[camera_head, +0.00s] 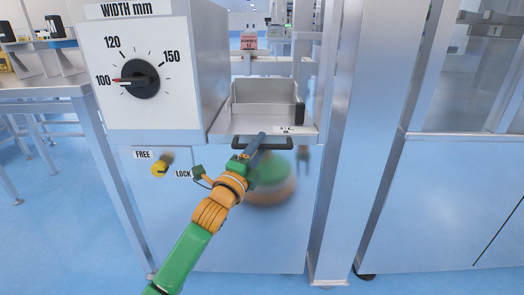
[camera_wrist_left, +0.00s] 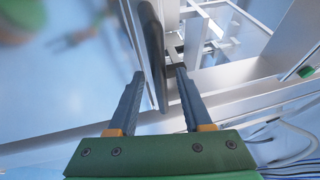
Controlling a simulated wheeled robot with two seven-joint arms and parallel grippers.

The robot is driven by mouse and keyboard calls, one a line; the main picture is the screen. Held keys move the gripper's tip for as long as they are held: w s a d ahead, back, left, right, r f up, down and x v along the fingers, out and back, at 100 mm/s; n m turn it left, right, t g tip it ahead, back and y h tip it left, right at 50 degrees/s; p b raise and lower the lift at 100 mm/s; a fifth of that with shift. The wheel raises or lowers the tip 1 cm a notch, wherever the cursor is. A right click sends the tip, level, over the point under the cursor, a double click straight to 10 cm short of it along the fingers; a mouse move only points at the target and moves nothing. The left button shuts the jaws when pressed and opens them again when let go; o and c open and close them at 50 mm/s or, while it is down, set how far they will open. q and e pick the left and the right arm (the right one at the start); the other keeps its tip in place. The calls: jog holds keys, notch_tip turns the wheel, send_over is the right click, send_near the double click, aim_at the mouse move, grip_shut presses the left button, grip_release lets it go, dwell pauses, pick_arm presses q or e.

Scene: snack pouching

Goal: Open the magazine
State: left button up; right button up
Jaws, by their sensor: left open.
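The magazine (camera_head: 264,122) looks like the open-topped metal tray on the machine front in the head view, with a dark bar handle (camera_head: 285,144) along its front edge. My left gripper (camera_head: 260,137) reaches up to this handle from below. In the left wrist view, the left gripper (camera_wrist_left: 161,73) has its fingers apart, with the long dark handle (camera_wrist_left: 152,45) running between them. Whether either finger touches the handle I cannot tell. My right gripper is not in view.
A yellow knob (camera_head: 159,170) sits between FREE and LOCK labels. A width dial (camera_head: 140,79) points near 100. A metal post (camera_head: 353,150) stands right of the magazine. A table (camera_head: 40,88) is at left. The blue floor (camera_head: 45,240) is open at lower left.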

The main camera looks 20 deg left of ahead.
pick_arm(q)
jog(key=shift+w+r, duration=0.1)
jog(key=shift+w, duration=0.3)
jog(key=shift+d, duration=0.1)
grip_shut()
dwell(1.1)
